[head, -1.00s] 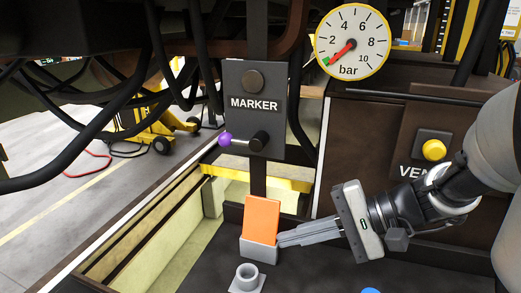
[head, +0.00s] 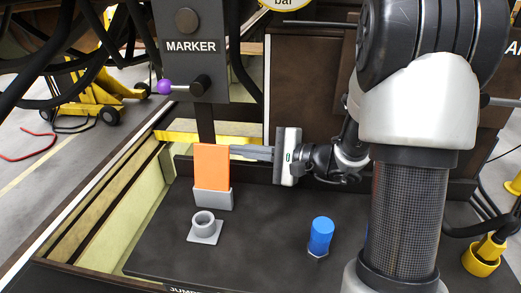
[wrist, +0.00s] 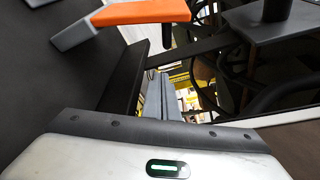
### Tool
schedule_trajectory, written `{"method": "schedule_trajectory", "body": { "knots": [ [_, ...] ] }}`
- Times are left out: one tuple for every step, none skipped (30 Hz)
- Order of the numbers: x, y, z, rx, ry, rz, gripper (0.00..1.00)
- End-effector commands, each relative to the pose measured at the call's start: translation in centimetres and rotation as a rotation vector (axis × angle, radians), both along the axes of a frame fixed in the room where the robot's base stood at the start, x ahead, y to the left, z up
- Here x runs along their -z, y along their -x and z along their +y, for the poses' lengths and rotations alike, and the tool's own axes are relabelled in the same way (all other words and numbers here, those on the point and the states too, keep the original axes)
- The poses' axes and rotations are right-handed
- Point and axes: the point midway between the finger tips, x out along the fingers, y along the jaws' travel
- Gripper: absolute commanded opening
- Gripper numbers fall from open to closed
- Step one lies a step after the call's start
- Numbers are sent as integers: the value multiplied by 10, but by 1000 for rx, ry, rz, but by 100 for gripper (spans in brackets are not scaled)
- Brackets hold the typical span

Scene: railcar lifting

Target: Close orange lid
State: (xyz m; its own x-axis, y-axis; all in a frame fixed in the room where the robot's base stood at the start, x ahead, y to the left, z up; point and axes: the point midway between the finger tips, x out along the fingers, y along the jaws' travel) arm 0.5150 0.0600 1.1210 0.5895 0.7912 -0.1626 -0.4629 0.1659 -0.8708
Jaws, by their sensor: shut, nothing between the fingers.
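The orange lid (head: 212,165) stands upright on a grey hinge block (head: 213,198) on the dark panel. It also shows edge-on at the top of the wrist view (wrist: 142,12). My gripper (head: 235,151) is shut and empty, with its fingers pointing left. The fingertips are at the lid's right edge near its upper part, seemingly level with or behind it. I cannot tell whether they touch it. In the wrist view the shut fingers (wrist: 158,88) lie below the lid. A grey round socket (head: 204,224) stands on the panel in front of the lid.
A blue cap (head: 321,235) stands on the panel to the right. The MARKER box (head: 190,48) with its purple-knobbed lever (head: 166,87) hangs behind the lid. Yellow fittings (head: 484,255) and a hose are at far right.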

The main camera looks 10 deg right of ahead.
Motion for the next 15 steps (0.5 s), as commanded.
{"method": "schedule_trajectory", "body": {
  "knots": [
    [-9,9,0,4,2,-2,0],
    [-11,13,2,5,1,-3,0],
    [-13,17,3,4,2,-2,0],
    [-14,19,4,4,2,-3,0],
    [-16,22,4,4,2,-3,0],
    [-16,24,5,4,2,-2,0],
    [-17,26,6,4,2,-2,0],
    [-18,27,6,4,2,-2,0],
    [-18,28,6,4,2,-2,0],
    [-18,29,7,4,2,-2,0],
    [-18,29,7,4,2,-2,0],
    [-18,29,7,4,2,-2,0],
    [-18,29,7,4,2,-2,0],
    [-18,29,7,4,2,-2,0],
    [-18,29,7,4,2,-2,0]
  ]
}}
